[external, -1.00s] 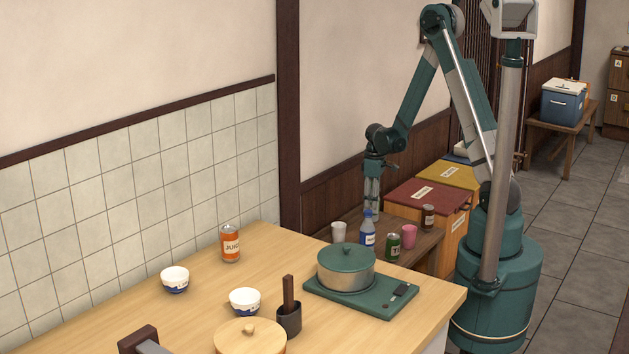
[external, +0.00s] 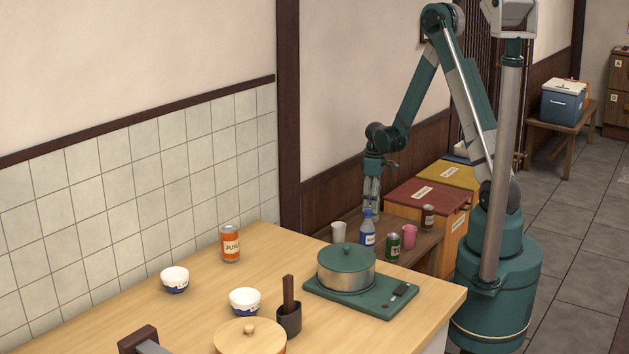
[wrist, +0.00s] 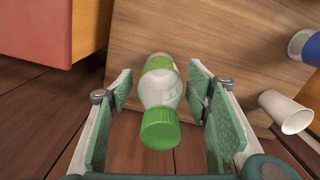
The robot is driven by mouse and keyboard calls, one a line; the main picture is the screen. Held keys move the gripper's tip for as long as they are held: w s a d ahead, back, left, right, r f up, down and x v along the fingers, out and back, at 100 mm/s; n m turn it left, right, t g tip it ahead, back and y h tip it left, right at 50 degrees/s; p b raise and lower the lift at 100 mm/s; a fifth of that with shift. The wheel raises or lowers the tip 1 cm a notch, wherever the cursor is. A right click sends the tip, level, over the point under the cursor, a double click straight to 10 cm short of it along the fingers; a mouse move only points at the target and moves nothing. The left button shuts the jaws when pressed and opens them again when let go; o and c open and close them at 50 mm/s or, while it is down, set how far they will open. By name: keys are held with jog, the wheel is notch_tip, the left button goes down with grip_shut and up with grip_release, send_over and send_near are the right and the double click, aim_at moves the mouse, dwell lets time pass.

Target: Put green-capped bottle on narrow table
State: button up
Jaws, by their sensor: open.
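The green-capped bottle (wrist: 160,92) is clear with a green label and stands between my open fingers in the wrist view. Its green cap (wrist: 160,128) points toward the camera. Its base appears to be over the brown narrow table (wrist: 130,40), close to the table's edge; I cannot tell for sure that it touches the wood. My gripper (wrist: 162,100) has a finger on each side of the bottle, with gaps visible. In the external view my gripper (external: 372,200) points down at the far end of the narrow table (external: 424,245); the green-capped bottle is not clearly distinguishable there.
Red (external: 428,197) and yellow bins stand behind. The light counter (external: 200,310) is in front.

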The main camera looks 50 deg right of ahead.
notch_tip(320, 180, up, 12)
jog(key=shift+f+p, duration=0.2)
jog(key=shift+p, duration=1)
jog(key=shift+a+r, duration=0.1)
jog(key=shift+s+a+r, duration=0.1)
jog(key=shift+a+r, duration=0.25)
jog(key=shift+r, duration=0.15)
jog(key=s+a+r+t, duration=0.1)
jog(key=s+a+r, duration=0.1)
jog(key=a+r, duration=0.35)
jog(key=s+a+r+m+t, duration=0.1)
jog(key=s+a+r, duration=0.1)
jog(key=a+r, duration=0.3)
jog(key=s+a+r+t, duration=0.1)
jog(key=s+a+r, duration=0.2)
jog(key=r, duration=0.3)
jog(key=s+a+r+m+t, duration=0.2)
jog(key=s+a+r+t, duration=0.2)
jog(key=s+a, duration=0.8)
jog(key=v, duration=0.3)
jog(key=shift+a, duration=0.35)
